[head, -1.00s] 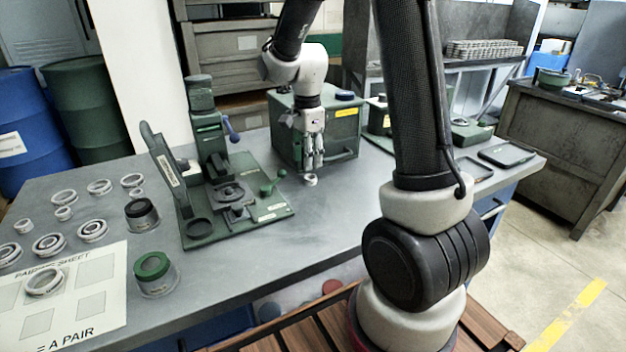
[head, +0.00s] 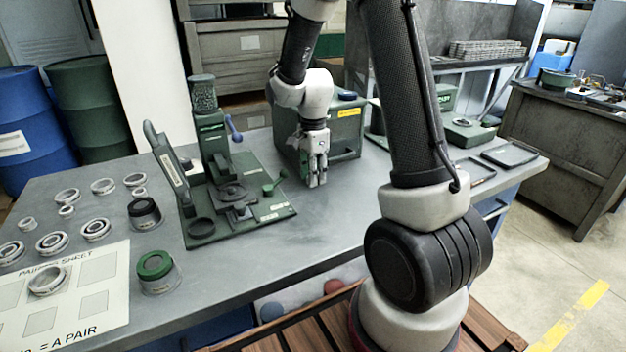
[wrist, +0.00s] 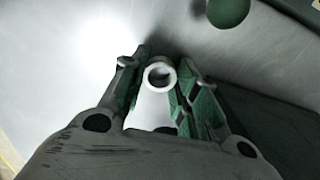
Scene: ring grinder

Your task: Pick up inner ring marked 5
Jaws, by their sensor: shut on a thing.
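A small pale ring (wrist: 149,76) sits between the two fingertips of my gripper (wrist: 160,80) in the wrist view. The fingers are closed against its sides. No mark can be read on it. In the head view my gripper (head: 314,183) points down at the table, right of the green grinder fixture and in front of the green box. The ring is hidden by the fingers there. Whether it touches the table I cannot tell.
The green fixture (head: 280,212) with its lever ball (wrist: 228,10) stands close to my gripper. The green box (head: 345,135) is just behind. Several rings (head: 96,229) and a pairing sheet (head: 115,262) lie at left. The table front is clear.

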